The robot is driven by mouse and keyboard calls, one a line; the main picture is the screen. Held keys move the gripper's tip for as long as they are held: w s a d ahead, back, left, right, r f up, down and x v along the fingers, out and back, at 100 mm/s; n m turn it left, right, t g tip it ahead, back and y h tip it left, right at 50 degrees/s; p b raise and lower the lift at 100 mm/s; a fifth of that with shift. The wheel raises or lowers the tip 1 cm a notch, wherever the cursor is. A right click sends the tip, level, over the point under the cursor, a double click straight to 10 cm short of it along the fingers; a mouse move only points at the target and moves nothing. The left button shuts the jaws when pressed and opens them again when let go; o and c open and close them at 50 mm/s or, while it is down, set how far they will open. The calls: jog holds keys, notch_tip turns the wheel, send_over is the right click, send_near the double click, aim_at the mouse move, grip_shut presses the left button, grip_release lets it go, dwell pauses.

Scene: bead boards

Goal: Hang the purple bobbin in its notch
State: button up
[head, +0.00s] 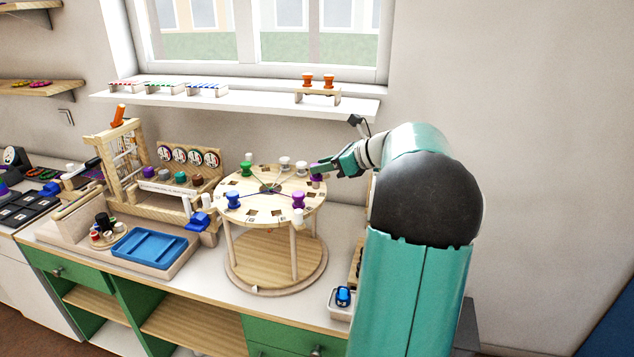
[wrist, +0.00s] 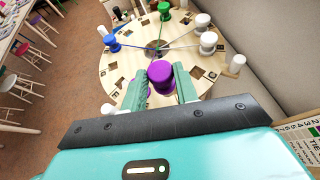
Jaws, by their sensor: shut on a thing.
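The purple bobbin (wrist: 160,72) is between the two green fingers of my gripper (wrist: 159,82) in the wrist view. My gripper is shut on it. In the head view the purple bobbin (head: 316,170) shows at the tip of my gripper (head: 326,168), at the right edge of the round wooden disc (head: 262,209). The bobbin looks upright. Its lower end and the notch are hidden by the fingers, so I cannot tell whether it touches the disc. A lighter purple bobbin (head: 298,199) stands at the disc's front right.
Blue (head: 233,200), green (head: 246,169) and white bobbins (head: 284,163) stand around the disc, with cords running toward its centre. A white peg (wrist: 237,63) rises at the rim. A wooden loom (head: 122,155) and blue tray (head: 150,247) stand left; the window sill (head: 240,101) is behind.

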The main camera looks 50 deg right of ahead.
aim_at(318, 182)
jog(key=shift+w+f, duration=0.95)
jog(key=shift+f, duration=0.15)
jog(key=shift+w+f, duration=0.2)
jog(key=shift+f, duration=1.55)
jog(key=shift+c, duration=0.5)
jog(key=shift+f, duration=0.25)
jog(key=o, duration=1.1)
jog(key=shift+c, duration=0.2)
